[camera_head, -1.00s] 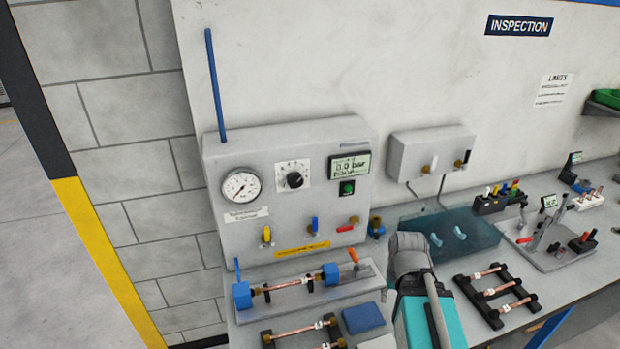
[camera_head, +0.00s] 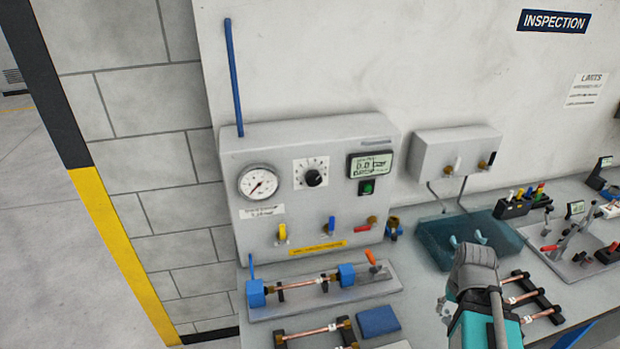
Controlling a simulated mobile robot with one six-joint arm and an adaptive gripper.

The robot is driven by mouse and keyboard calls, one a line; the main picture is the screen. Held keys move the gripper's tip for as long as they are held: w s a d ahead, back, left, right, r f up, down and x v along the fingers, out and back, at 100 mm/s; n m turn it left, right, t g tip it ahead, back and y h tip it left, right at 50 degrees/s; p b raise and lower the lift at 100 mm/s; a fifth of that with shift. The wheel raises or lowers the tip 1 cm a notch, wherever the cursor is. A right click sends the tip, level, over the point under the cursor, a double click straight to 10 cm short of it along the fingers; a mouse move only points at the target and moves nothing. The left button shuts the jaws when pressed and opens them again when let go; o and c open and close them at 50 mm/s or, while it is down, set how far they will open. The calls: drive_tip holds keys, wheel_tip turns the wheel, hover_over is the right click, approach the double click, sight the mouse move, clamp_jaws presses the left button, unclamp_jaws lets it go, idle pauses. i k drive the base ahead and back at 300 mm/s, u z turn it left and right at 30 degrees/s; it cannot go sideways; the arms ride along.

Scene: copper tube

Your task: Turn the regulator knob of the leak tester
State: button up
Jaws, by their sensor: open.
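The leak tester (camera_head: 300,232) is a light grey box against the wall at the picture's centre left. Its regulator knob (camera_head: 314,178) is round and black on a white scale plate, between a pressure gauge (camera_head: 258,184) and a small display (camera_head: 371,165). The display seems to read 0.0 bar; the small text is unclear. The knob is uncovered and nothing touches it. My arm (camera_head: 480,300), grey and teal, rises from the bottom edge at lower right, apart from the tester.
Yellow, blue and red valve levers (camera_head: 331,226) line the tester's lower front. A fixture with a copper tube (camera_head: 305,283) lies before it, near a blue pad (camera_head: 377,321). A tall blue rod (camera_head: 233,78) stands at the tester's left. A blue tank (camera_head: 435,240) is at right.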

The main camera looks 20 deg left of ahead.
sight(313, 177)
drive_tip(key=u, duration=0.05)
drive_tip(key=k, duration=1.1)
drive_tip(key=u, duration=1.5)
drive_tip(key=i, duration=1)
